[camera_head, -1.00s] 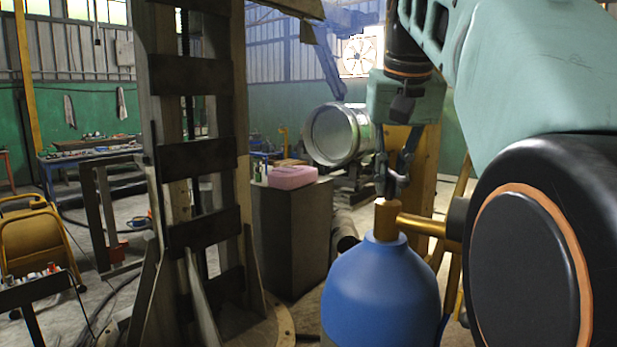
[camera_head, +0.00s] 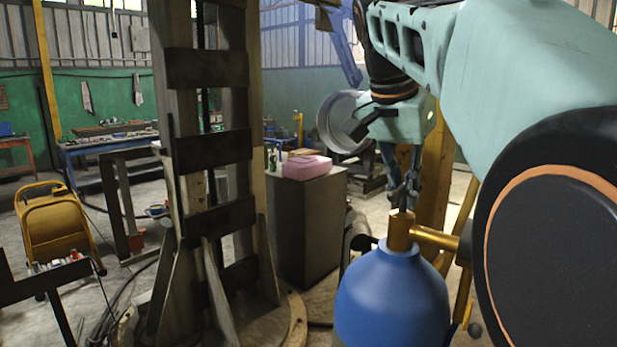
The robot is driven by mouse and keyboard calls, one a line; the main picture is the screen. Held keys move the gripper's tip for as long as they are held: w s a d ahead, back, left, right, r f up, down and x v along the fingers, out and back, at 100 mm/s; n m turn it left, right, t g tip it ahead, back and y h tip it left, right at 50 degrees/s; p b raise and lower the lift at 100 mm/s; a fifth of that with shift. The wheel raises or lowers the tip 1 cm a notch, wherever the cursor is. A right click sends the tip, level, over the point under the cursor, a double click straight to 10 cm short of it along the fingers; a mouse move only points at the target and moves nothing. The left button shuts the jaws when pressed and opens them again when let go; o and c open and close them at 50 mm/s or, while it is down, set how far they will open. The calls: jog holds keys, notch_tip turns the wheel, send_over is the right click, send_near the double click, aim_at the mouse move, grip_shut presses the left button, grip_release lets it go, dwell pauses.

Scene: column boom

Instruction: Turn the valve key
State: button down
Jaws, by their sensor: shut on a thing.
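A blue gas cylinder (camera_head: 390,300) stands upright at the lower right, its bottom cut off by the frame. A brass valve (camera_head: 400,234) sits on its neck, with a brass side outlet pointing right. My gripper (camera_head: 402,196) points down just above the valve, its fingers closed around the small valve key at the valve's top. The key is mostly hidden between the fingertips, so its angle cannot be told. My arm comes in from the upper right and covers much of that side.
A dark steel column (camera_head: 210,150) rises left of the cylinder. Behind it, a grey cabinet (camera_head: 310,230) carries a pink box (camera_head: 306,167). A yellow cart (camera_head: 50,230) stands at the far left. A large metal drum (camera_head: 335,120) is behind my gripper. Floor shows between the cabinet and cylinder.

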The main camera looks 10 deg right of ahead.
aim_at(403, 184)
jog(key=shift+m+g+h, duration=0.3)
jog(key=shift+m+g, duration=0.1)
jog(key=shift+m, duration=0.8)
jog(key=shift+p, duration=0.3)
jog(key=c, duration=2)
grip_release()
jog(key=shift+v, duration=3.8)
jog(key=shift+d, duration=0.1)
